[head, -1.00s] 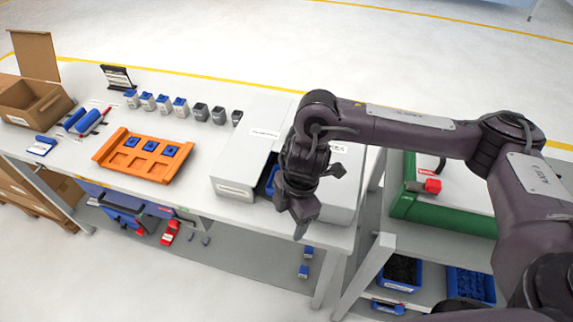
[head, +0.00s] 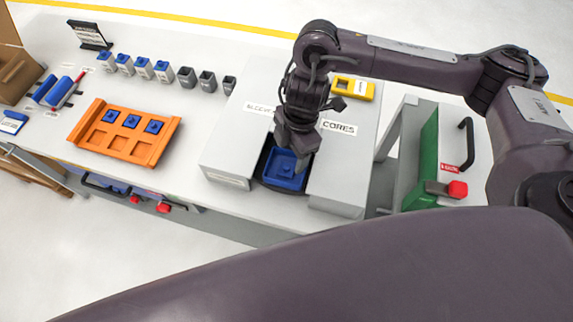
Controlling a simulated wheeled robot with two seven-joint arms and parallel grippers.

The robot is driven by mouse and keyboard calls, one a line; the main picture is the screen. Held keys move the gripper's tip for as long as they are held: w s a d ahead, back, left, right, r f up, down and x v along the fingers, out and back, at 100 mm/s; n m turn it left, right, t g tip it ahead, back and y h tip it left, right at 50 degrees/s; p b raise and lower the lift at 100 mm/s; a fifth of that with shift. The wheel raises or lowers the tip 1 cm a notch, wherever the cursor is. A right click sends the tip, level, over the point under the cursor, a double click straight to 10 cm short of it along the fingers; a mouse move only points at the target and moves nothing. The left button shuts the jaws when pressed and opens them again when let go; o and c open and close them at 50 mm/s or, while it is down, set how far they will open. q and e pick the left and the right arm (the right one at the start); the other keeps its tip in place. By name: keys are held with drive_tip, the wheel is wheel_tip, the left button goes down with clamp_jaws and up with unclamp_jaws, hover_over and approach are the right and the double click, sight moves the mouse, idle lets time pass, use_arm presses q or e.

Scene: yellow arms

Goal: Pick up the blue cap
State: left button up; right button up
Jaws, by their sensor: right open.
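Several smaller blue square pieces (head: 131,121) sit in a row along the back of an orange tray (head: 120,147) at the left. My left gripper is out of view.
Grey cups and blue-topped containers (head: 143,68) stand in a row behind the orange tray. A green-edged station with a red knob (head: 457,189) is at the right. My dark arm link covers the bottom.

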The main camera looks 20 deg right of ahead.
sight(287, 167)
drive_tip(key=f, duration=0.2)
drive_tip(key=a+f, duration=0.1)
drive_tip(key=f, duration=0.2)
drive_tip(key=shift+s+f, duration=0.1)
drive_tip(key=shift+f, duration=0.05)
drive_tip(key=c, duration=0.8)
